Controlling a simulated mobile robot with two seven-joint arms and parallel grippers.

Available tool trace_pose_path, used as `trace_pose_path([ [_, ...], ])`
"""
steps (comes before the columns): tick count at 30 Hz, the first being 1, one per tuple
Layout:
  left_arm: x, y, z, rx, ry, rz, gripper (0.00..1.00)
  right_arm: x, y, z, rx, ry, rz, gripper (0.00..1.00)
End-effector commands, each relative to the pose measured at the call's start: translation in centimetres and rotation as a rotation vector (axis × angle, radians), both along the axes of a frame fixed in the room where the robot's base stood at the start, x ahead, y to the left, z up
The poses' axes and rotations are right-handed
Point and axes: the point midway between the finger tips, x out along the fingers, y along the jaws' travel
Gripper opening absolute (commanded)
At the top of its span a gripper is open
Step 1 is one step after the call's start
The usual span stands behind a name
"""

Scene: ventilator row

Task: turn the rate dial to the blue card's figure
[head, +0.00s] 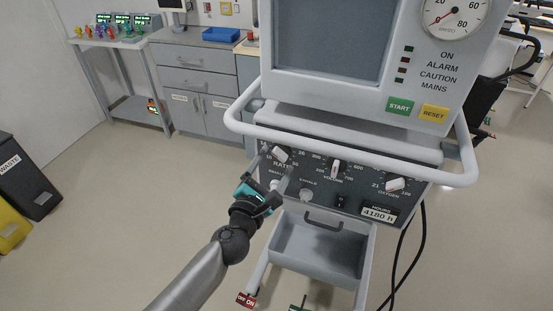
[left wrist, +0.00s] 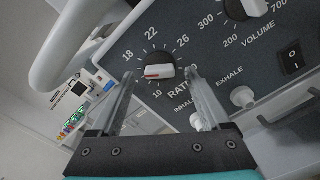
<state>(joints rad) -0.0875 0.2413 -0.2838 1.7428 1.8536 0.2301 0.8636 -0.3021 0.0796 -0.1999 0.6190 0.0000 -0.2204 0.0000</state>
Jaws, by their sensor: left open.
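The rate dial (head: 281,154) is a white knob on the ventilator's dark front panel, at its left end under the white rail. In the left wrist view the rate dial (left wrist: 160,68) has a red mark on its left end, pointing left between the printed 10 and 18. My left gripper (head: 273,168) is open in front of the dial. In the left wrist view its two fingers (left wrist: 162,84) stand apart below and to either side of the knob; I cannot tell whether they touch it. I see no blue card. My right gripper is not in view.
The white rail (head: 345,158) curves across just above the panel. The volume dial (head: 336,168), oxygen dial (head: 395,184) and power switch (head: 341,201) lie to the right. The inhale and exhale ports sit below the rate dial. A tray (head: 318,250) hangs underneath.

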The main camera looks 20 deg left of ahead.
Motion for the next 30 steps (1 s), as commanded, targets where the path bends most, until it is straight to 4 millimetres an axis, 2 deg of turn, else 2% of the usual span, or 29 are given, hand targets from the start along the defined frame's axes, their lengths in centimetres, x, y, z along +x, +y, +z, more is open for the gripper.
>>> trace_pose_path([
  [6, 1.34, -0.15, -0.04, -0.001, 0.001, -0.001, 0.8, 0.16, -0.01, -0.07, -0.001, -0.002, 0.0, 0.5],
  [15, 1.47, -0.16, -0.02, 0.0, 0.001, -0.001, 0.8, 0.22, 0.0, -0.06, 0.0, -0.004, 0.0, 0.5],
  [30, 1.44, -0.15, -0.03, 0.0, 0.001, -0.001, 0.25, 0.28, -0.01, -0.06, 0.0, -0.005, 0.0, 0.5],
])
